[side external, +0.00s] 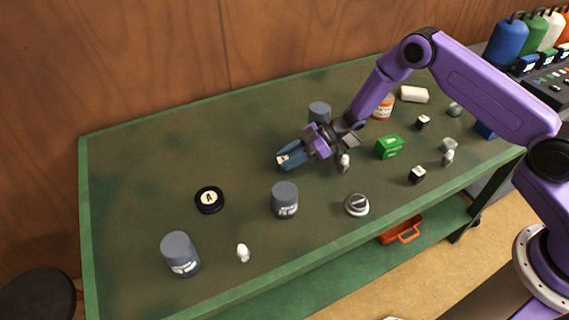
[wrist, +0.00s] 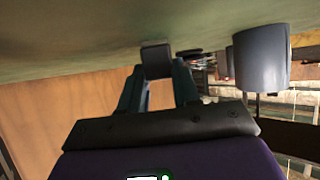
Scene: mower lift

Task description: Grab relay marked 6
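My gripper (side external: 287,158) reaches low over the middle of the green table, its blue fingers pointing left. A small dark block (wrist: 156,60) shows at its fingertips in the wrist view and fills the gap between them. Whether the fingers press on it is unclear. A pale patch shows at the fingertips in the side view. Two other small black cubes with white tops, which look like relays, stand to the right: one farther back (side external: 423,122), one nearer the front edge (side external: 417,175). I cannot read a 6 on any of them.
A grey canister (side external: 285,200) stands in front of my gripper, another (side external: 319,112) behind it, a third (side external: 181,254) at front left. A black disc marked A (side external: 209,200), a round knob (side external: 357,205) and a green box (side external: 390,147) lie around. The back left is clear.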

